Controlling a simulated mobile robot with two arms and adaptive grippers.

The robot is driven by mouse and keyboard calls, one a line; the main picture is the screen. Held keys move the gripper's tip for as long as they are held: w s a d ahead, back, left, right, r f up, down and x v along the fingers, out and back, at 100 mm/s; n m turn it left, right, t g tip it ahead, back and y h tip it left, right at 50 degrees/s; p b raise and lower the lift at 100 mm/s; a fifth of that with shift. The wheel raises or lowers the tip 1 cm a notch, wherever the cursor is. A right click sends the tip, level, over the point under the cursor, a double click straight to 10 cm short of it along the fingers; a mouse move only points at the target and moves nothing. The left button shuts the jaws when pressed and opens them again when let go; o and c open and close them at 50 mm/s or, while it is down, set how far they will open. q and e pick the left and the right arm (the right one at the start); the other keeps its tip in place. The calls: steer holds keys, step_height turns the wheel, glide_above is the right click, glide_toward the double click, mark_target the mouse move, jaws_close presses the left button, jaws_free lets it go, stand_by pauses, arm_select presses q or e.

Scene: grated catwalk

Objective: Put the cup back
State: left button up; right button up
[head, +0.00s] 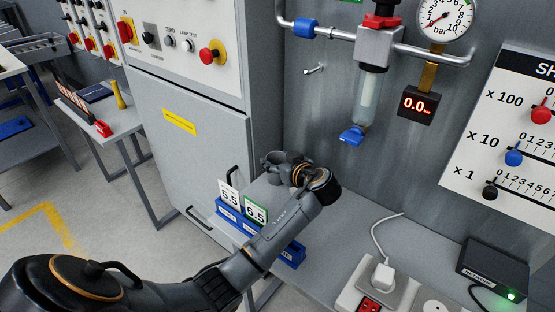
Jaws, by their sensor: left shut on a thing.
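A clear cup (368,97) with a blue bottom piece (352,135) hangs under the grey filter body (379,47) on the wall pipe. It looks upright and lined up with the body; I cannot tell if it is locked. My left gripper (271,162) is left of and below this cup, apart from it, over the grey bench near the cabinet. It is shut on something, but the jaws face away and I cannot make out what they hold. My right gripper is out of view.
Blue bins (232,220) with cards 5.5 and 6.5 stand below my left wrist. A gauge (445,17) and a 0.0 display (417,105) are right of the cup. A white plug (383,275) and a black network box (492,268) sit on the bench.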

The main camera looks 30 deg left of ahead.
arm_select(q)
steer(key=o, duration=1)
steer(key=shift+r+p, duration=0.15)
steer(key=shift+p, duration=0.15)
steer(key=b+v, duration=0.1)
steer(key=v, duration=1.1)
